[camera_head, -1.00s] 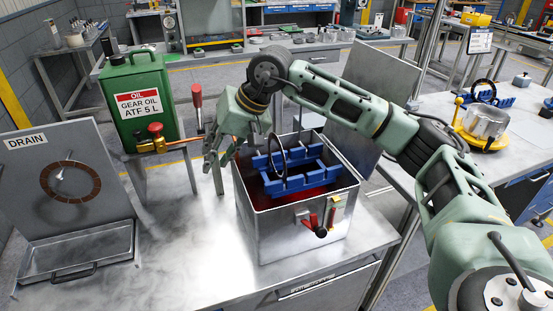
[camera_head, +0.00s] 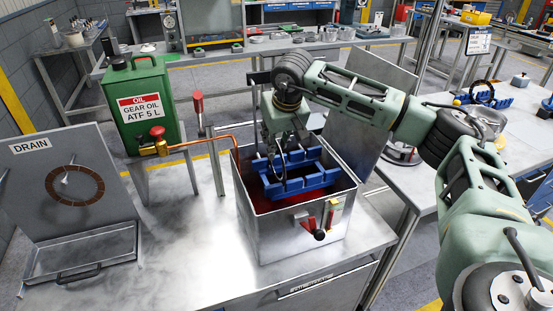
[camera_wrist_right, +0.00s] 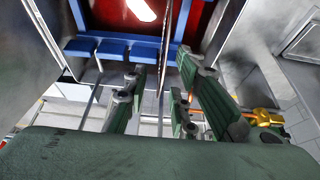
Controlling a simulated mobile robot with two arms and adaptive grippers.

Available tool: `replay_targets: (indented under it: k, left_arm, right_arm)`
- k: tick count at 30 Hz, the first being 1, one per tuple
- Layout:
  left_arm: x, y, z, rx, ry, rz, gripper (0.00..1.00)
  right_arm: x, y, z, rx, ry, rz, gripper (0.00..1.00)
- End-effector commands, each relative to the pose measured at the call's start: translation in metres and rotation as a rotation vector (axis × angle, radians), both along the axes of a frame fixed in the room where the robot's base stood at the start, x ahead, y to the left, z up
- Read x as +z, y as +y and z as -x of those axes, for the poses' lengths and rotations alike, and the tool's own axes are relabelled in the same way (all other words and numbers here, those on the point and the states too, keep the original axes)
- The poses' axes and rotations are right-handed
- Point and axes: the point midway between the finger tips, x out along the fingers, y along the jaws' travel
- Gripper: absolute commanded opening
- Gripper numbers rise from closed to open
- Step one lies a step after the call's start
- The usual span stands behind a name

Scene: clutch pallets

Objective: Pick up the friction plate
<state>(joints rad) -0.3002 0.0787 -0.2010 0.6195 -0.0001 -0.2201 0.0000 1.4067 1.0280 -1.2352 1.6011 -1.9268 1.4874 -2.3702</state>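A dark ring-shaped friction plate (camera_head: 284,174) stands upright in the blue rack (camera_head: 312,184) inside the open metal tank (camera_head: 268,232). My right gripper (camera_head: 285,148) hangs over the rack from above, at the plate's upper part. In the right wrist view the plate (camera_wrist_right: 164,52) shows nearly edge-on, between the spread fingers of the right gripper (camera_wrist_right: 160,82). Gaps show on both sides of it, so the gripper looks open around the plate. Another brown friction plate (camera_head: 55,194) hangs on the drain board (camera_head: 25,165). My left gripper is out of view.
Red liquid lies in the tank below the rack. A green oil can (camera_head: 140,100) with a copper pipe (camera_head: 213,139) stands left of the tank. A drain tray (camera_head: 82,254) sits at the left. The bench top (camera_head: 195,235) between tray and tank is clear.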

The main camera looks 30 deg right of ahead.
Motion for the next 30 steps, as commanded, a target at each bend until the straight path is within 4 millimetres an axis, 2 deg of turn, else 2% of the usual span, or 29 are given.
replay_targets:
  k: [5, 14, 30]
  left_arm:
    - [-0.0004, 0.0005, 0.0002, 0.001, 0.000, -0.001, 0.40]
    - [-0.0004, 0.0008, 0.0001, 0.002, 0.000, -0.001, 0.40]
    - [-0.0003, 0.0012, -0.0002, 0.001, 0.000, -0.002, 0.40]
  right_arm:
    - [-0.0007, 0.0003, -0.0003, 0.000, -0.001, -0.001, 0.24]
    - [-0.0002, 0.0005, -0.0003, 0.000, -0.001, -0.001, 0.00]
    - [0.0004, 0.0006, -0.0005, 0.001, -0.002, -0.001, 0.00]
